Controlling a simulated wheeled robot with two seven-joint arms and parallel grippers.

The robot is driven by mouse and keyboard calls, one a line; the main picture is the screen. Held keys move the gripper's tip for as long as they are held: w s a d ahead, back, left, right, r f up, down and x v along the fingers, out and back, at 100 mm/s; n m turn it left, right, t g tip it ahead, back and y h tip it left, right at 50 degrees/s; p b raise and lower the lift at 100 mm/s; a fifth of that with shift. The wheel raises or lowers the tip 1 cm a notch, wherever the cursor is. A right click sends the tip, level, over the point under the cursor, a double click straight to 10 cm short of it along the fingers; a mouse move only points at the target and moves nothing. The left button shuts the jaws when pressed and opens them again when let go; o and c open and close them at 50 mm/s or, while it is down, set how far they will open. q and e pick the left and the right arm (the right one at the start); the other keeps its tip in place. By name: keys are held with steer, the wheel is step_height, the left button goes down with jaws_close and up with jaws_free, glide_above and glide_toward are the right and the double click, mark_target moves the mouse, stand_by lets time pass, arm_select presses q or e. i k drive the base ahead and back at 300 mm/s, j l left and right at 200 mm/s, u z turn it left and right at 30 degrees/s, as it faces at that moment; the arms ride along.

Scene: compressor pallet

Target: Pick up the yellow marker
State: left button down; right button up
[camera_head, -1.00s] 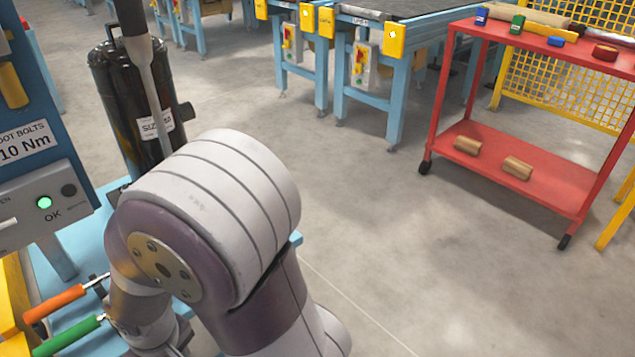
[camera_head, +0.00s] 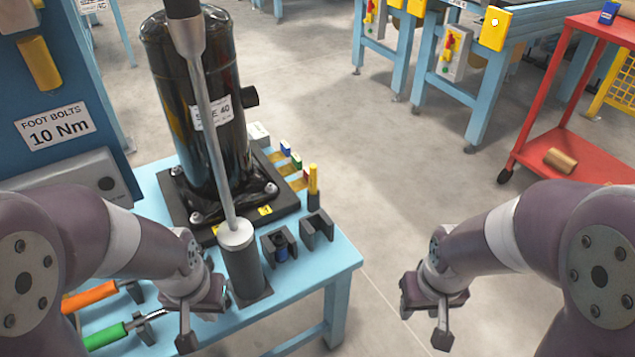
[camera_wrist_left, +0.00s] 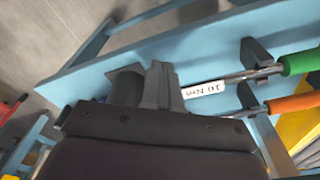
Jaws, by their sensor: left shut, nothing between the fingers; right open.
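The yellow marker (camera_head: 313,180) stands upright at the right edge of the light blue table, beside the compressor's black base, its lower end in a dark holder (camera_head: 314,200). My left gripper (camera_head: 188,338) is shut and empty over the table's front, to the left of and nearer than the marker. Its closed fingers also show in the left wrist view (camera_wrist_left: 162,85); the marker cannot be made out there. My right gripper (camera_head: 426,322) is open and empty, off the table's right edge, to the right of and nearer than the marker.
The black compressor (camera_head: 205,110) stands on the table (camera_head: 325,268). A hanging tool with a grey rod (camera_head: 212,135) reaches down to a dark cylinder (camera_head: 243,272). Orange (camera_head: 90,297) and green (camera_head: 105,335) handled tools lie front left. A red cart (camera_head: 590,155) stands right.

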mark_target(312, 168)
steer(key=l+u, duration=0.1)
steer(key=l, duration=0.15)
steer(key=k+l+u, duration=0.1)
steer(key=i+l+u, duration=0.2)
steer(key=l, duration=0.25)
steer(key=l+u, duration=0.15)
steer(key=l, duration=0.3)
steer(key=i+l+u, duration=0.2)
steer(key=l, duration=0.3)
steer(key=l+u, duration=0.2)
steer(key=l, duration=0.25)
steer(key=i+l+u, duration=0.1)
steer(key=i+l, duration=0.05)
steer(key=i, duration=0.1)
